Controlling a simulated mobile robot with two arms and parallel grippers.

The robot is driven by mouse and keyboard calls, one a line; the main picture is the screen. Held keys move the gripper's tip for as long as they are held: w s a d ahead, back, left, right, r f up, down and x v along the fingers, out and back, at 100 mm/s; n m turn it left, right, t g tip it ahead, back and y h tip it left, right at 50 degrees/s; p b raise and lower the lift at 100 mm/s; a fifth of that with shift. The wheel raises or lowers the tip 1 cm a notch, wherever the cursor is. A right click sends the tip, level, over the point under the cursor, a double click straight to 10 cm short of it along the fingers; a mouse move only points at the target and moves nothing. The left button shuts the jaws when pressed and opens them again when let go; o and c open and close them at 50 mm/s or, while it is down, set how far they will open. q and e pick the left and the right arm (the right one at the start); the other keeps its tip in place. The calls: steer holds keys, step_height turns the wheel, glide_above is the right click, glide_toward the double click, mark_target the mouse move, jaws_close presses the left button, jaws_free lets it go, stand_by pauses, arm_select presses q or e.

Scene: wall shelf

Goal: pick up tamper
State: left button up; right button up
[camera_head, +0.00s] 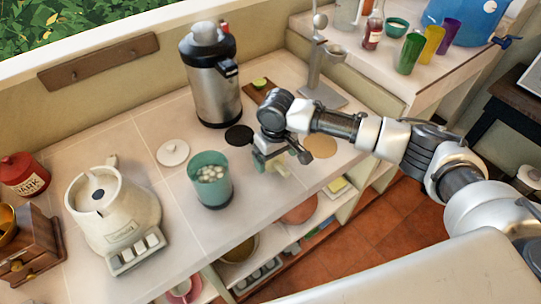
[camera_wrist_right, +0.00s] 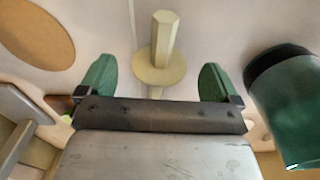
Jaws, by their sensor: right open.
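The tamper shows in the right wrist view as a pale wooden piece with a faceted handle (camera_wrist_right: 166,38) and a round flat disc. It lies in line with the gap between the fingers, with clear space on both sides. In the head view a pale part of the tamper (camera_head: 283,164) shows by my right gripper, on the counter; the gripper hides some of it. My right gripper (camera_head: 275,161) is open and empty, close to the tamper, its green fingertips apart in the wrist view (camera_wrist_right: 158,77). My left gripper is not in view.
A green canister (camera_head: 211,190) with pale contents stands left of the gripper; it also shows in the wrist view (camera_wrist_right: 288,110). A steel dispenser (camera_head: 212,90) stands behind, and a round cork mat (camera_head: 321,147) lies to the right. The counter's front edge is close, above open shelves.

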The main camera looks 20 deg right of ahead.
mark_target(275, 163)
steer(key=shift+w+f, duration=0.15)
steer(key=shift+f, duration=1.65)
steer(key=c, duration=1)
steer(key=shift+r, duration=0.15)
steer(key=shift+r, duration=0.25)
steer(key=r, duration=0.3)
steer(key=shift+s+d+r+b, duration=0.25)
steer(key=shift+d+r+b, duration=0.1)
steer(key=shift+b, duration=0.05)
steer(key=s+d+r+b, duration=0.1)
steer(key=s+d+r, duration=0.6)
steer(key=s, duration=0.1)
steer(key=s+a+m, duration=0.3)
steer(key=s, duration=0.3)
steer(key=shift+a+f, duration=0.2)
